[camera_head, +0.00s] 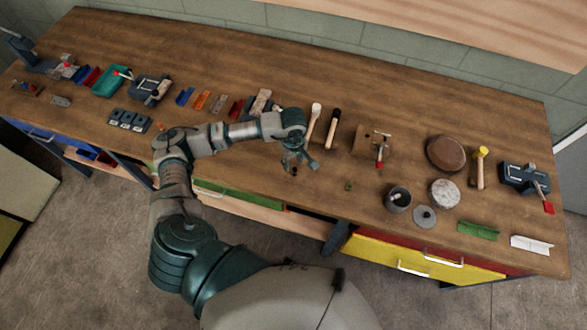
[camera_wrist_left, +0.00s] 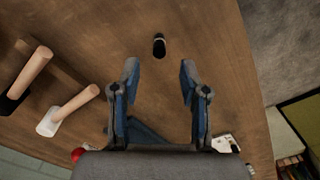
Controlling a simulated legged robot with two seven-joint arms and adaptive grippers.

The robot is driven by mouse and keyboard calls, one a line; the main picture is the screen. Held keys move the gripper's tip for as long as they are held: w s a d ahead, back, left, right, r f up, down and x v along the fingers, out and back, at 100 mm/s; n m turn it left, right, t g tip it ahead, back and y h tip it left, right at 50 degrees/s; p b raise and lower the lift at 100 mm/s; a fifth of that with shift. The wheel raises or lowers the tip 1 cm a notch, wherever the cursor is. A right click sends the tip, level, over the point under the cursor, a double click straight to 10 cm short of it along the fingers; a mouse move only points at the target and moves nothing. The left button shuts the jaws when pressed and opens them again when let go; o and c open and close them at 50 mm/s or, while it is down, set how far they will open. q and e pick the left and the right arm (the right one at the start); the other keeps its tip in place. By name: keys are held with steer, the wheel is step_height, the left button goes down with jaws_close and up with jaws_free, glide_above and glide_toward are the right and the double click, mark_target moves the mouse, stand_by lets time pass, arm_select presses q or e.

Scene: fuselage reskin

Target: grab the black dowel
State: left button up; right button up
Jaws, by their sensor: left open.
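The black dowel (camera_wrist_left: 159,46) stands out on the brown bench top in the left wrist view, as a short dark cylinder with a pale ring near its top. My left gripper (camera_wrist_left: 157,72) is open, its two blue-grey fingers spread apart. The dowel lies beyond the fingertips, roughly centred between them, and nothing is held. In the head view my left gripper (camera_head: 298,163) hangs over the bench near its front edge, and the dowel there is too small and too covered to make out surely. My right gripper does not show.
Two hammers, one white-headed (camera_head: 315,109) and one black-headed (camera_head: 335,114), lie just right of my left gripper. A wooden block (camera_head: 366,138), a dark cup (camera_head: 397,198) and a round brown disc (camera_head: 446,153) are further right. The bench (camera_head: 330,190) is mostly clear around the gripper.

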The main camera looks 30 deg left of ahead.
mark_target(296, 170)
arm_select(q)
steer(key=shift+s+d+f, duration=0.1)
steer(key=shift+d+f, duration=0.05)
steer(key=shift+d, duration=0.1)
steer(key=f, duration=0.2)
steer(key=d+f+p, duration=0.1)
steer(key=f, duration=0.1)
steer(key=shift+f, duration=0.2)
steer(key=shift+a+f, duration=0.2)
steer(key=shift+f, duration=0.1)
steer(key=shift+a, duration=0.3)
steer(key=c, duration=0.6)
jaws_close()
steer(key=shift+d, duration=0.4)
